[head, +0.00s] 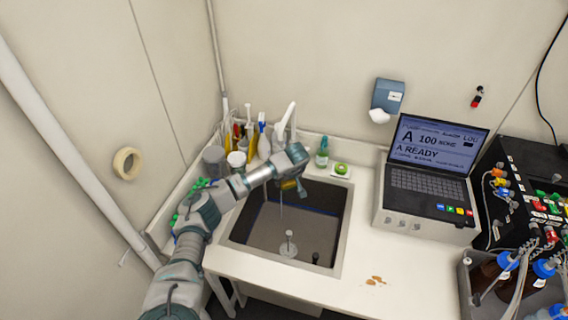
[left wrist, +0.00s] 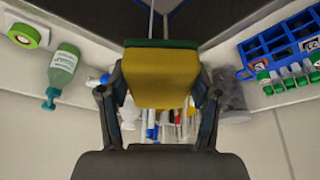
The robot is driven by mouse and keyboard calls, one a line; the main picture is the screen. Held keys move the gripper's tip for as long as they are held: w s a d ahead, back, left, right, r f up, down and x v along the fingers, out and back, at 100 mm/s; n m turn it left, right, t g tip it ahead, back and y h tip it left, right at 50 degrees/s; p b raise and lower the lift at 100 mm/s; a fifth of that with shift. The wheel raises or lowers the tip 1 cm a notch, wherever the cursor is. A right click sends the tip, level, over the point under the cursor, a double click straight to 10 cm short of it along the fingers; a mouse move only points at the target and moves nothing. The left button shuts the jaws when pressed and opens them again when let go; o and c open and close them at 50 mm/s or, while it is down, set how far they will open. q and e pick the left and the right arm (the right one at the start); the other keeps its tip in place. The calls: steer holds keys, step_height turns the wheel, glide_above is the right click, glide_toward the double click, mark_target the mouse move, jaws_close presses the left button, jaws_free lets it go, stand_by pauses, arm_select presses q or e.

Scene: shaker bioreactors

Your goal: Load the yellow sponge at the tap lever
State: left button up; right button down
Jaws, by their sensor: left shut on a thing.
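The yellow sponge (left wrist: 162,78) has a green layer along one edge and fills the middle of the left wrist view. My left gripper (left wrist: 160,95) is shut on it, with a finger on each side. In the head view my left gripper (head: 291,172) is over the back left part of the sink, and only a bit of the sponge (head: 289,184) shows beneath it. The white tap (head: 284,120) rises behind the gripper. The gripper hides its lower part, so I cannot tell whether the sponge touches the lever. My right gripper is not in view.
The dark sink (head: 292,222) holds a small upright fitting (head: 289,245). A green bottle (head: 322,152) and a white dish with a green round item (head: 341,169) stand behind it. Brushes and containers (head: 238,158) crowd the back left corner. A laptop-like device (head: 430,185) stands right.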

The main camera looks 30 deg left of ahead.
mark_target(287, 182)
arm_select(q)
steer(key=shift+s+d+r+p, duration=0.25)
steer(key=shift+s+r+p, duration=0.15)
steer(key=shift+r+p, duration=0.15)
steer(key=shift+s+d+r+p, duration=0.25)
steer(key=shift+s+r+p, duration=0.15)
steer(key=shift+p, duration=0.15)
steer(key=shift+s+d+r, duration=0.15)
steer(key=shift+s+d, duration=0.05)
steer(key=shift+s, duration=0.05)
steer(key=shift+s+d+r, duration=0.7)
steer(key=shift+s+r, duration=0.25)
steer(key=shift+s, duration=0.05)
